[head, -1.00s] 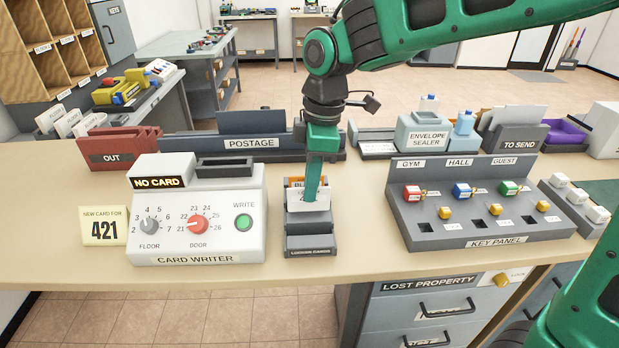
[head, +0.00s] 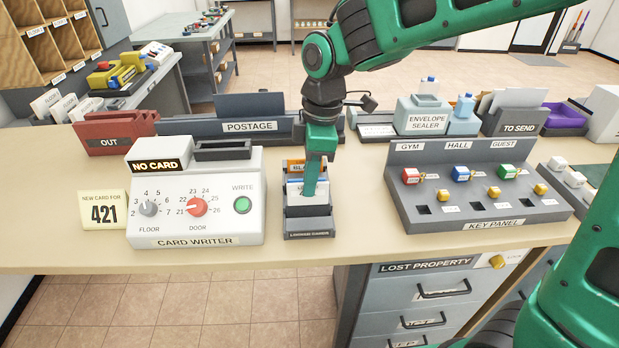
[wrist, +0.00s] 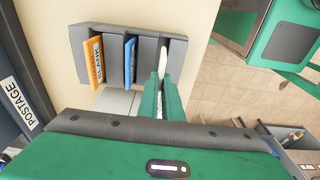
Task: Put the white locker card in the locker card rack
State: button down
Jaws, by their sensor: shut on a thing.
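The grey locker card rack (head: 309,226) stands on the desk just right of the card writer. An orange card (wrist: 95,62) and a blue card (wrist: 130,62) stand in separate slots of it. My gripper (head: 308,192) is over the front part of the rack, pointing down. In the wrist view its two green fingers (wrist: 160,86) are shut on the white locker card (wrist: 163,60), seen edge-on as a thin white strip. The card's far end is at the rack's front slot and looks inside it; its depth is hidden by the fingers.
The card writer (head: 196,218) stands close on the left, its display reading NO CARD. A sign (head: 103,210) reads 421. The key panel (head: 480,205) stands to the right, with bare desk between. The postage rack (head: 225,127) is behind.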

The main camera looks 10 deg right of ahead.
aim_at(311, 199)
jog(key=shift+f, duration=0.2)
jog(key=shift+f, duration=1.2)
jog(key=shift+f, duration=0.1)
jog(key=shift+s+f, duration=0.15)
jog(key=shift+f, duration=0.9)
jog(key=c, duration=1.9)
grip_release()
jog(key=shift+s+d, duration=0.1)
jog(key=shift+o, duration=0.2)
jog(key=shift+s, duration=0.1)
jog(key=shift+w+r, duration=0.35)
jog(key=shift+w, duration=0.05)
jog(key=shift+s+r, duration=0.1)
jog(key=shift+r, duration=3.1)
